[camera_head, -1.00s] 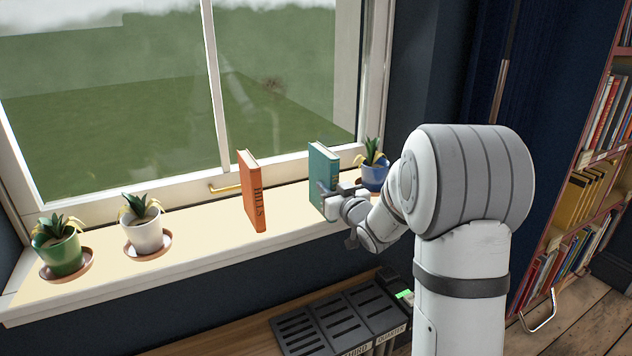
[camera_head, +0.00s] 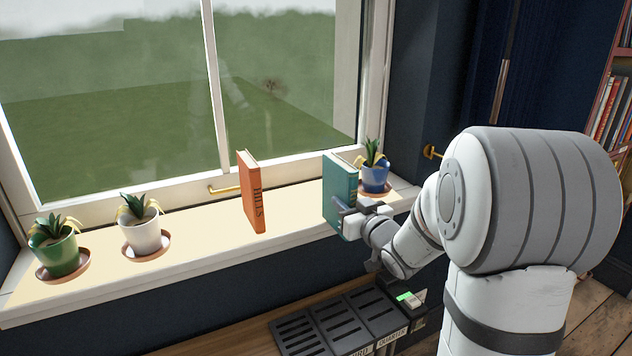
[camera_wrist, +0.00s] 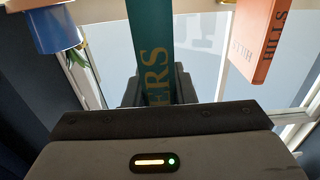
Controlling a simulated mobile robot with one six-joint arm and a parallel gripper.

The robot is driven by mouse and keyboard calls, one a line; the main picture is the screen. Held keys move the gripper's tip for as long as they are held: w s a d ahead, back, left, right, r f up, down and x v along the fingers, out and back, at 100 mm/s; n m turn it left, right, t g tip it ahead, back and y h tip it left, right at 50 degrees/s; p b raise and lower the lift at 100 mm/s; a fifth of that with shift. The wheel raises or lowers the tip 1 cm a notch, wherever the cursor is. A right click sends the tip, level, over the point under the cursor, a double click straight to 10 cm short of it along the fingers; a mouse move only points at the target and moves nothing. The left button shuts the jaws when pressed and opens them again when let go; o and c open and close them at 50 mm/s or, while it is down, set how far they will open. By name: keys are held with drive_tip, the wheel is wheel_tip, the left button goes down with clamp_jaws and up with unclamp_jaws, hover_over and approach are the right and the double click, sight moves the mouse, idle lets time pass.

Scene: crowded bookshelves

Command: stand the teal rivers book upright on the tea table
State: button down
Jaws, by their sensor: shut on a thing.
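The teal rivers book (camera_head: 341,187) is upright at the right part of the window sill in the head view. My gripper (camera_head: 357,210) is shut on its lower spine side. In the wrist view the book (camera_wrist: 152,45) stands between my fingers (camera_wrist: 155,90), with the letters "ERS" showing on its spine. I cannot tell whether its lower edge touches the sill or is just off it. No tea table can be made out in these frames.
An orange hills book (camera_head: 250,195) stands left of the teal book. A blue pot (camera_head: 374,176) is close on the right. White (camera_head: 142,235) and green (camera_head: 58,256) pots stand left. A dark slotted box (camera_head: 345,318) lies below the sill.

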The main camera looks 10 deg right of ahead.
drive_tip(key=shift+v, duration=2.4)
